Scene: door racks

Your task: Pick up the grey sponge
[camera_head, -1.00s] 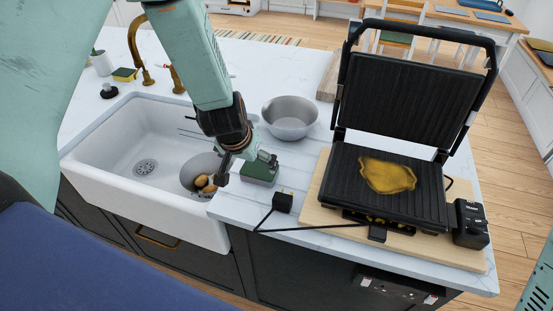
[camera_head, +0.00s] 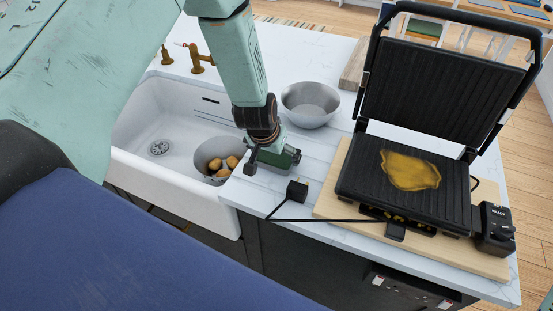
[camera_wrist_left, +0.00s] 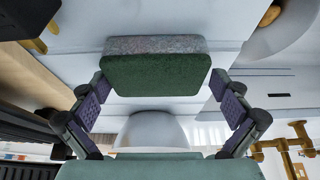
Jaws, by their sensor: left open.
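The sponge (camera_head: 283,160) lies on the white counter just right of the sink. In the left wrist view the sponge (camera_wrist_left: 155,75) shows a dark green face and a speckled grey layer. My left gripper (camera_head: 271,163) is right above the sponge and hides part of it in the head view. In the wrist view my left gripper (camera_wrist_left: 160,88) is open, with one finger toward each end of the sponge. Gaps seem to show beside both fingers, so it is not held. My right gripper is not in view.
A metal bowl (camera_head: 310,104) stands behind the sponge. The white sink (camera_head: 135,125) on the left holds a strainer with potatoes (camera_head: 214,164). An open grill (camera_head: 350,180) on a wooden board (camera_head: 335,205) fills the right side.

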